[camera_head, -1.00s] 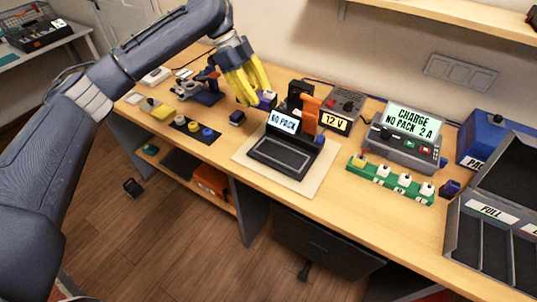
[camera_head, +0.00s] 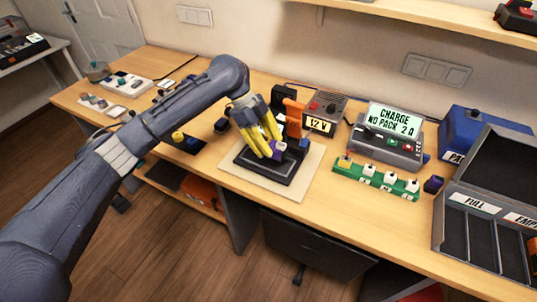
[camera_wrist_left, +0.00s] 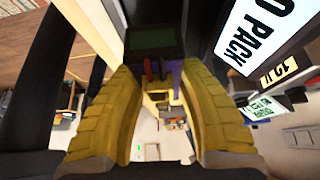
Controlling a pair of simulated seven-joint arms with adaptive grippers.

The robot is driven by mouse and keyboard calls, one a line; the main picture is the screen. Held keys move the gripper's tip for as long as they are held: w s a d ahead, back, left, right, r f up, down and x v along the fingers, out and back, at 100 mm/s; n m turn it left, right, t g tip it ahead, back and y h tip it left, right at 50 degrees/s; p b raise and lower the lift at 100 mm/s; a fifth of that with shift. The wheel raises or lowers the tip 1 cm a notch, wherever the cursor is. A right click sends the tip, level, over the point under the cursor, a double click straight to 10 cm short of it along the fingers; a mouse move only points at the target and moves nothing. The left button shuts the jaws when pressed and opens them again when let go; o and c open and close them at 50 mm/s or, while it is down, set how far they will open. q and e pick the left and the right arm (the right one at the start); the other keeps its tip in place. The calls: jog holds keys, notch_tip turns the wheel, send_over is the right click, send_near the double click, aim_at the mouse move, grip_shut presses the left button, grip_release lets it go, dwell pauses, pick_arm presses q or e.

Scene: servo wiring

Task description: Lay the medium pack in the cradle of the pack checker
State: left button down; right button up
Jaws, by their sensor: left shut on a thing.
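The pack checker (camera_head: 243,164) is a black device on a light mat, with a flat bed in front. Its screen, reading "NO PACK" in the wrist view (camera_wrist_left: 255,35), is mostly hidden behind my gripper in the head view. My left gripper (camera_head: 272,150) has yellow fingers and is over the checker's bed, shut on a pack (camera_head: 279,147) that shows purple and whitish parts. I cannot tell whether the pack touches the cradle. My right gripper is not in view.
An orange and black upright tool (camera_head: 294,112) and a "12 V" box (camera_head: 321,126) stand just behind the checker. A green strip with white plugs (camera_head: 375,181), a charger (camera_head: 388,150) and an open grey case (camera_head: 470,245) are to the right. The mat's front (camera_head: 285,190) is clear.

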aim_at(268, 161)
pick_arm(q)
jog(key=shift+f, duration=2.1)
jog(key=shift+f, duration=0.3)
jog(key=c, duration=0.9)
grip_release()
jog(key=shift+f, duration=0.2)
jog(key=shift+r, duration=0.1)
jog(key=shift+r, duration=0.3)
jog(key=v, duration=1.2)
